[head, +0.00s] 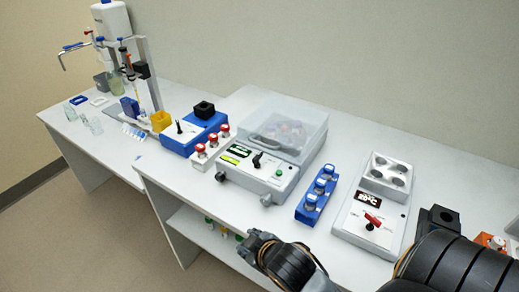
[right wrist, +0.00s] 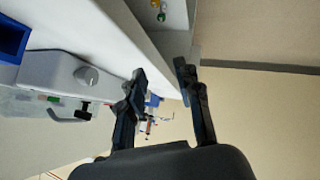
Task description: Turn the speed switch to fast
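Several devices carry a switch, and I cannot read which is marked for speed. The blue unit (head: 196,138) has a small black lever switch (head: 179,127). The grey lidded machine (head: 238,178) has a black handle switch (head: 257,160), also in the right wrist view (right wrist: 83,112). The white block unit (head: 345,232) at right has a red switch (head: 373,221), its handle pointing to the upper left. My right gripper (head: 250,246) is in front of the table edge, below the grey machine, touching none of these. Its fingers stand apart and empty in the right wrist view (right wrist: 160,78).
A blue rack of capped vials (head: 309,205) stands between the grey machine and the white block unit. Red-capped vials (head: 211,147) stand left of the machine. A shelf (head: 192,228) with small bottles lies under the table. My right arm covers the lower right corner.

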